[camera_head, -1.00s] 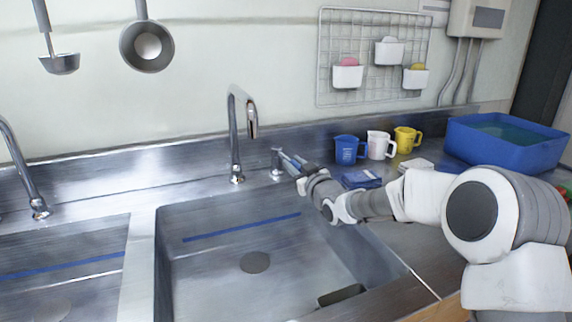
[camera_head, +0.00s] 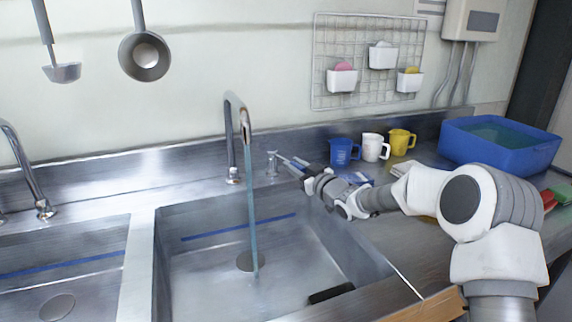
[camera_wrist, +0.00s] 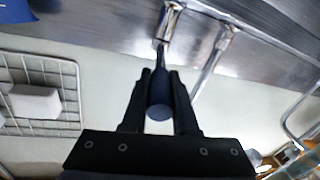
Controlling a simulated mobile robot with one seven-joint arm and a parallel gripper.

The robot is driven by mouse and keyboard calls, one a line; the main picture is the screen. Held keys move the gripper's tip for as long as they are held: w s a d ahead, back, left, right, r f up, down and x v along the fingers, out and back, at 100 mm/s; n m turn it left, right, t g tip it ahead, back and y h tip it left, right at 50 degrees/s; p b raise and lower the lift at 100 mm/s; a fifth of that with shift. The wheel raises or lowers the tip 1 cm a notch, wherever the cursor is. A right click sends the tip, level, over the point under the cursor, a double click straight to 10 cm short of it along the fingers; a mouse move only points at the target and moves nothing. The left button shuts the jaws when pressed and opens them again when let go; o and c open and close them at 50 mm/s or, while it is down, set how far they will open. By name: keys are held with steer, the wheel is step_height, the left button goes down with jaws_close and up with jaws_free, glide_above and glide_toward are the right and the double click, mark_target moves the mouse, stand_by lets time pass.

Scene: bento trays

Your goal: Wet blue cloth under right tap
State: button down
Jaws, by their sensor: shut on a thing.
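The right tap (camera_head: 232,145) stands behind the right sink basin (camera_head: 200,215), and a stream of water (camera_head: 251,205) falls from its spout to near the drain. My gripper (camera_head: 284,160) is at the tap handle (camera_head: 271,163) just right of the tap. In the wrist view, my gripper (camera_wrist: 160,78) is shut on the dark blue end of the handle (camera_wrist: 159,97). The blue cloth (camera_head: 358,179) lies on the counter right of the basin, behind my arm, partly hidden. It is apart from the water.
Blue, white and yellow mugs (camera_head: 373,148) stand along the back wall. A blue tub (camera_head: 500,155) of water sits at the back right. A dark object (camera_head: 331,293) lies at the basin's front right. A second tap (camera_head: 28,170) and basin are at the left.

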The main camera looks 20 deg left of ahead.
steer(key=shift+r, duration=0.1)
steer(key=c, duration=0.7)
jaws_free()
steer(key=p+v, duration=0.1)
steer(key=v, duration=1.1)
steer(key=shift+p, duration=0.3)
